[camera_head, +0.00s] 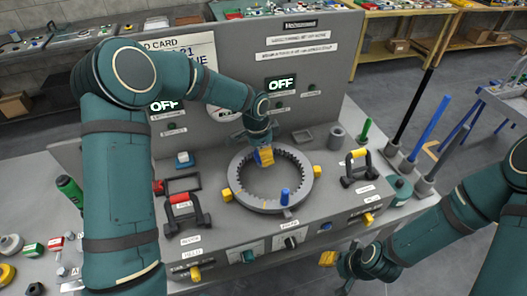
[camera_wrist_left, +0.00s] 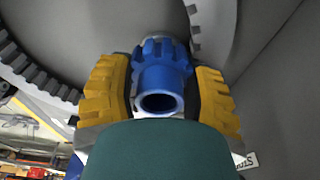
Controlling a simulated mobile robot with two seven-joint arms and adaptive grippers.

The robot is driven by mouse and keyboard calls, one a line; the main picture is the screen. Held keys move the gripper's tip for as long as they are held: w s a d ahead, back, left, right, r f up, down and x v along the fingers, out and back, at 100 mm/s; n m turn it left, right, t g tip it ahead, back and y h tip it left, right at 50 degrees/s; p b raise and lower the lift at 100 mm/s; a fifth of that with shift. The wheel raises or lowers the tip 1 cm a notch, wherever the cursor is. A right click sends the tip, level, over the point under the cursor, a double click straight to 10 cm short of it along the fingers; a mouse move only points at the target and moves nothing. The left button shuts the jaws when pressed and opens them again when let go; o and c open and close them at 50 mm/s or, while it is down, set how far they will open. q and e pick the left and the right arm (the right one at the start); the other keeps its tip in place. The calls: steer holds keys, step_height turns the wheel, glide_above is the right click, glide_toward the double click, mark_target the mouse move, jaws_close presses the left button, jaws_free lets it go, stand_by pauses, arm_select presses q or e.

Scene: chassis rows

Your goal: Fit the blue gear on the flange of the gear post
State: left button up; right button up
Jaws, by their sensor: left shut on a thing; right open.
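The blue gear (camera_wrist_left: 162,75), with a hollow hub, sits between the yellow fingers of my left gripper (camera_wrist_left: 163,95) in the left wrist view. In the head view my left gripper (camera_head: 264,156) points down over the toothed grey ring (camera_head: 238,193), inside its far rim; the gear is mostly hidden there. A grey metal part shows behind the gear in the wrist view; I cannot tell whether it is the gear post, or whether the gear touches it. My right gripper (camera_head: 330,260) is open and empty, low in front of the console.
A blue upright peg (camera_head: 285,197) stands at the ring's front rim. Yellow blocks sit around the ring. A red-handled bracket (camera_head: 182,212) stands left, a yellow-handled one (camera_head: 356,165) right. A sloped panel with OFF displays (camera_head: 281,84) rises behind. Tall rods (camera_head: 432,130) stand at right.

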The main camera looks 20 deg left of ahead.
arm_select(q)
steer(key=shift+f, duration=0.15)
steer(key=o, duration=1.3)
steer(key=shift+o, duration=0.2)
steer(key=r, duration=0.4)
steer(key=a+r, duration=0.1)
steer(key=r, duration=0.3)
steer(key=s+r, duration=0.1)
steer(key=r, duration=0.3)
steer(key=shift+a, duration=0.2)
